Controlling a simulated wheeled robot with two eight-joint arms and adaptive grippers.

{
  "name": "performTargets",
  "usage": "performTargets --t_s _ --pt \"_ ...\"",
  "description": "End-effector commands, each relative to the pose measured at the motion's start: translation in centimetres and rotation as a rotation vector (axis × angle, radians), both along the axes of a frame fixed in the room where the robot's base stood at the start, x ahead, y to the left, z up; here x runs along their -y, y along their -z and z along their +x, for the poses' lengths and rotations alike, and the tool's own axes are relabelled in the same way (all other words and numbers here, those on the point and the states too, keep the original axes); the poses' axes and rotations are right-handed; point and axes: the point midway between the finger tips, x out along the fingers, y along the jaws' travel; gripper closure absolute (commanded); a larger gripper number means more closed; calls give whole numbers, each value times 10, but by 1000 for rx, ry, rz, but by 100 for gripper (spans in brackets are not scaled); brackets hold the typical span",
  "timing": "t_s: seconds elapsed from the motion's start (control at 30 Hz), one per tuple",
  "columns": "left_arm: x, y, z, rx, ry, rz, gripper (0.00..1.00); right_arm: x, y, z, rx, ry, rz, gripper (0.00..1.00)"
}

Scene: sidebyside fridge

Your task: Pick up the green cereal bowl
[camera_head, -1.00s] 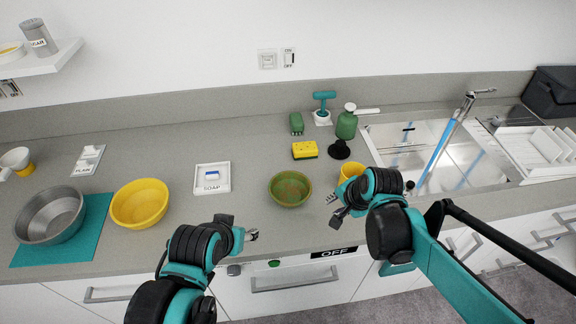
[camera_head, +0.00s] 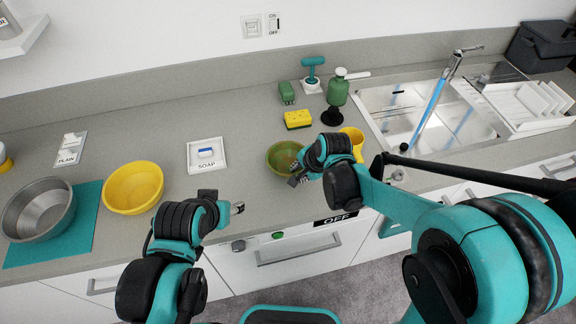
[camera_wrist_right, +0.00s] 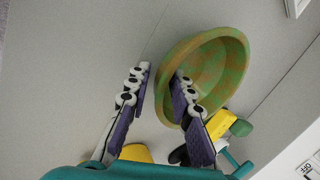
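The green cereal bowl (camera_head: 279,156), mottled green and brown, stands on the counter near its front edge, partly covered by my right gripper in the head view. My right gripper (camera_head: 297,175) is at the bowl's front right side. In the right wrist view the bowl (camera_wrist_right: 222,62) is tilted in the picture, and my right gripper's two fingers (camera_wrist_right: 162,75) are apart. One finger overlaps the bowl's inside and the other is outside its rim; contact cannot be told. My left gripper (camera_head: 236,208) is over the counter's front edge, left of the bowl, holding nothing visible.
A yellow cup (camera_head: 354,140) stands close right of the bowl. A yellow sponge (camera_head: 298,119), green soap bottle (camera_head: 337,92) and black plunger-like item (camera_head: 334,117) are behind. A soap tray (camera_head: 207,160) and yellow bowl (camera_head: 133,186) are left. The sink (camera_head: 450,130) is right.

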Motion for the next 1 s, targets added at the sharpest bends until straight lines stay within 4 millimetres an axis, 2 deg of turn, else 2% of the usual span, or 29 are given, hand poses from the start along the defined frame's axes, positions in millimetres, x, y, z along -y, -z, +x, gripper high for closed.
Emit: performTargets --t_s 0.07,0.17,0.53,0.67,0.77,0.9,1.0 --pt "0 -1 0 0 0 0 48 0 -1 0 0 0 0 78" --pt "0 -1 0 0 0 0 48 0 -1 0 0 0 0 99" --pt "0 -1 0 0 0 0 48 0 -2 0 0 0 0 100" --pt "0 -4 0 0 0 0 48 0 -7 0 0 0 0 100" --pt "0 -10 0 0 0 0 48 0 -18 0 0 0 0 100" --pt "0 -22 0 0 0 0 48 0 -45 0 0 0 0 100" --pt "0 -28 0 0 0 0 48 17 -57 14 0 7 0 100"
